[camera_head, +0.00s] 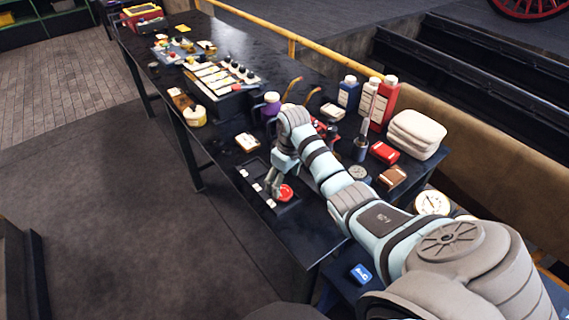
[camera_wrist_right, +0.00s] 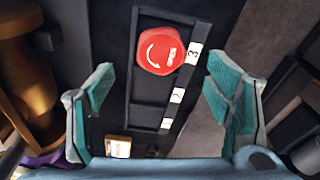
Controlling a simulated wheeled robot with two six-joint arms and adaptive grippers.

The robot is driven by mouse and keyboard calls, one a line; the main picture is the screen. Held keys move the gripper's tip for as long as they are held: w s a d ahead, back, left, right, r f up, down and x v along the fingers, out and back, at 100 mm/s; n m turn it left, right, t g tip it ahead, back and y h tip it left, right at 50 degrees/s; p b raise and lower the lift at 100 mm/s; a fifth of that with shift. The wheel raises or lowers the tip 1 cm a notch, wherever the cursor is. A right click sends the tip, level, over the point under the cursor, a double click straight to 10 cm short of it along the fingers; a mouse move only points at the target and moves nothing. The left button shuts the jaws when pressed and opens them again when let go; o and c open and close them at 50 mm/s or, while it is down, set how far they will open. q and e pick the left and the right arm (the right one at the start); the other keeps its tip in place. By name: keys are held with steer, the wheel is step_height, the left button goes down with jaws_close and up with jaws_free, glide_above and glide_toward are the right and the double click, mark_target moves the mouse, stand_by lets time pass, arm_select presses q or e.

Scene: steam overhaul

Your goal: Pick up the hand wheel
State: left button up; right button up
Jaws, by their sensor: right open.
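The red hand wheel (camera_head: 286,193), a round piece with a white curved arrow, lies in the end compartment of a black tray (camera_head: 262,166). In the right wrist view the hand wheel (camera_wrist_right: 161,50) sits beside the label "3", ahead of the fingers and centred between them. My right gripper (camera_head: 273,184) points down over the tray, close to the hand wheel. In the wrist view its teal fingers (camera_wrist_right: 160,100) are spread wide with nothing between them. The tray's other compartments look empty. My left gripper is not in view.
A small tan block with a white label (camera_head: 247,142) lies left of the tray. Bottles (camera_head: 383,100), folded white cloths (camera_head: 416,133) and a red box (camera_head: 384,152) stand beyond my right arm.

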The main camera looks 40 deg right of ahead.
mark_target(282, 192)
step_height(282, 192, down, 5)
steer(key=shift+a+r+b, duration=0.15)
steer(key=shift+r+b, duration=0.05)
steer(key=shift+b, duration=0.15)
steer(key=shift+w+f, duration=0.25)
steer(key=shift+f, duration=0.05)
steer(key=shift+s, duration=0.1)
steer(key=c, duration=1)
steer(key=shift+r, duration=0.1)
steer(key=c, duration=0.5)
